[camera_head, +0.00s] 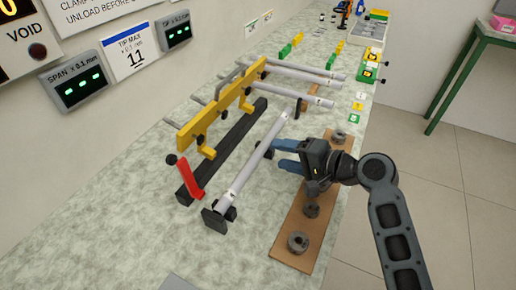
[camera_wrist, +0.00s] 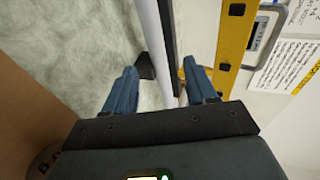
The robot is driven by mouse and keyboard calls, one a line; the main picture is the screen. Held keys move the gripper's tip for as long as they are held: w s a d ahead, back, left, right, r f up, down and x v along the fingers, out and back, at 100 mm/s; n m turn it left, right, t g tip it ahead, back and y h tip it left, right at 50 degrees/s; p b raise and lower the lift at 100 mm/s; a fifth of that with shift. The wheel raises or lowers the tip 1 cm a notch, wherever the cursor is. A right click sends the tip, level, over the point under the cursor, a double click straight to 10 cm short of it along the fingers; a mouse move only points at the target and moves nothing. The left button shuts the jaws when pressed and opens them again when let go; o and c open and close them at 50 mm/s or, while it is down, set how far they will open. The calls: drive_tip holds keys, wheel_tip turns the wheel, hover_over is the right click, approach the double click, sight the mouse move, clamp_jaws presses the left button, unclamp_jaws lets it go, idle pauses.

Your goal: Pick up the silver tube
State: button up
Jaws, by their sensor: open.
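The nearest silver tube (camera_head: 252,158) lies on two dark rests, one at its near end (camera_head: 218,216) and one at its far end (camera_head: 300,106). Further silver tubes (camera_head: 308,76) lie behind it, across a yellow rail. My gripper (camera_head: 276,154) is open and empty, with its blue fingers pointing left at the middle of the nearest tube. In the wrist view my gripper (camera_wrist: 160,68) has a finger on either side of the line of that silver tube (camera_wrist: 152,40). I cannot tell whether the fingertips reach around it or touch it.
A yellow rail (camera_head: 215,108) and a dark bar (camera_head: 222,150) stand left of the tube, with a red lever (camera_head: 191,178). A brown board (camera_head: 297,210) with grey rings (camera_head: 298,242) lies below my gripper.

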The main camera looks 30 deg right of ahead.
sight(264, 152)
drive_tip(key=shift+f+p+x, duration=0.2)
drive_tip(key=shift+p+x, duration=0.1)
drive_tip(key=shift+x, duration=2.4)
drive_tip(key=shift+s+d, duration=0.1)
clamp_jaws()
